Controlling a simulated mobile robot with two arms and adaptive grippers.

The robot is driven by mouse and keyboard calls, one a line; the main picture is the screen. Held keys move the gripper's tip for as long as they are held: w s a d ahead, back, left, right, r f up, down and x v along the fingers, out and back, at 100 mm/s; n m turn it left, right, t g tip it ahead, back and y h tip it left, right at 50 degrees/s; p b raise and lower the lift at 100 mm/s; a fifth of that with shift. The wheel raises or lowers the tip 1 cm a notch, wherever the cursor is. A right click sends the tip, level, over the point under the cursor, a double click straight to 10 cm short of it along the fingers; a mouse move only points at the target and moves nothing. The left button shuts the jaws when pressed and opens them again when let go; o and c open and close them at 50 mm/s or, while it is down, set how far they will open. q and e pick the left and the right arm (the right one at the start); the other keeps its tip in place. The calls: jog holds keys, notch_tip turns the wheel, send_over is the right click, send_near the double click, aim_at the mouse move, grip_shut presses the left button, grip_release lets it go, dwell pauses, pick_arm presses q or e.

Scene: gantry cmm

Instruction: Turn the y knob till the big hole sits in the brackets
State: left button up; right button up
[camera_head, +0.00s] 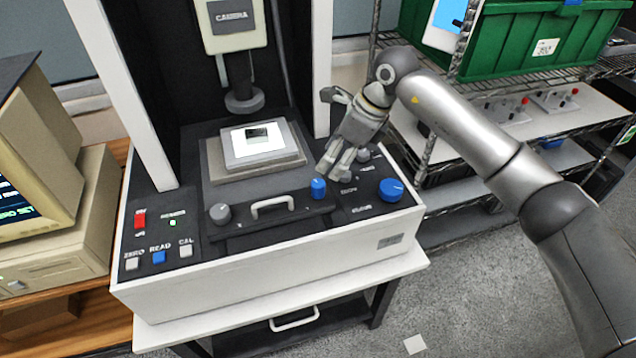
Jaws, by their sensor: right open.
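The measuring machine's front panel (270,240) carries several knobs, with small labels too blurred to tell which is the y knob. A small blue knob (318,188) stands right of the handle, and a large blue knob (391,189) sits at the right. A grey knob (220,213) is left of the handle. A bright screen (257,139) on the stage shows a small dark patch; hole and brackets cannot be made out. My right gripper (334,168) is open and empty, pointing down just above the small blue knob, apart from it. My left gripper is out of view.
A camera head (244,100) hangs over the stage between white uprights (125,90). A white handle (272,205) sticks up near the small blue knob. Red and blue buttons (158,257) are at front left. A computer (45,200) stands left; a wire shelf with a green crate (530,40) stands right.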

aim_at(319, 183)
jog(key=p+x, duration=0.3)
jog(key=x, duration=0.6)
jog(key=shift+f, duration=0.25)
jog(key=shift+w+a+f, duration=0.1)
jog(key=shift+a+f, duration=0.05)
jog(key=shift+f, duration=0.4)
jog(key=c, duration=1)
